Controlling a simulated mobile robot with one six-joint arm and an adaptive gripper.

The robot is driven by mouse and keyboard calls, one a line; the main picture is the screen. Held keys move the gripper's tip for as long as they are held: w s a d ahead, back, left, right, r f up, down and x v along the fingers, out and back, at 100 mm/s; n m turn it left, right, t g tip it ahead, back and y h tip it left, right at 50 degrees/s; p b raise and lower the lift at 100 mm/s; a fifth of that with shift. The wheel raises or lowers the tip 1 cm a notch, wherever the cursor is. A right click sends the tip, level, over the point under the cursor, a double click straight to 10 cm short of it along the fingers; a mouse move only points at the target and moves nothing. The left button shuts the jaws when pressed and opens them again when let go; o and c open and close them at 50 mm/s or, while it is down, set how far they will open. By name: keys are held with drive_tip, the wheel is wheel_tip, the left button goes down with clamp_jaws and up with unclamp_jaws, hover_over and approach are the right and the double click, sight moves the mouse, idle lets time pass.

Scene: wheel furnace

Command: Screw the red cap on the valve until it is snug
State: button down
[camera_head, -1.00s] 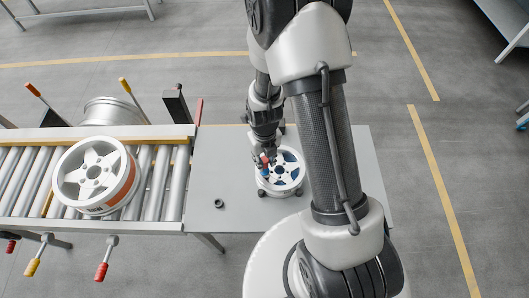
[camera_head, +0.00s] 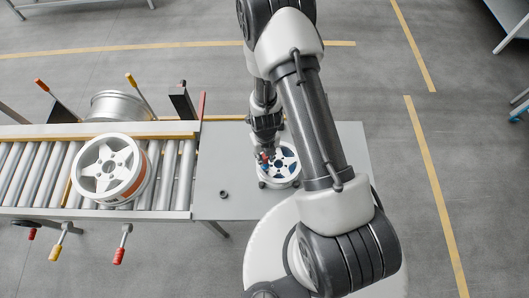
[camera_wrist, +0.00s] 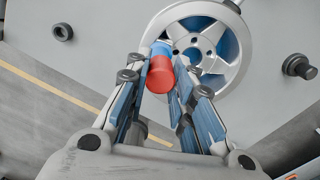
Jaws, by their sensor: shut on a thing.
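The wheel (camera_head: 292,178) is a pale spoked rim lying flat on the grey table, with blue showing between its spokes. It also shows in the wrist view (camera_wrist: 240,62). My gripper (camera_wrist: 157,72) is at the wheel's left side in the head view, its fingers shut on the red cap (camera_wrist: 161,76). The red cap also shows as a small red spot in the head view (camera_head: 264,156). A blue piece (camera_wrist: 160,48) sits at the cap's far end, over the rim. I cannot make out the valve itself, nor whether the cap is on it.
A dark ring (camera_head: 224,194) lies loose on the table (camera_head: 210,165). A dark post (camera_wrist: 298,66) stands beside the wheel. The roller conveyor (camera_head: 170,180) adjoins on the left, carrying another wheel (camera_head: 108,170). Coloured levers stand along it.

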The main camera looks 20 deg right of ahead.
drive_tip(key=c, duration=1.3)
unclamp_jaws()
drive_tip(key=shift+s+f, duration=0.1)
drive_tip(key=shift+s, duration=0.3)
drive_tip(key=shift+w, duration=0.15)
drive_tip(key=shift+r, duration=0.25)
wheel_tip(320, 180, up, 12)
drive_tip(key=shift+f, duration=0.2)
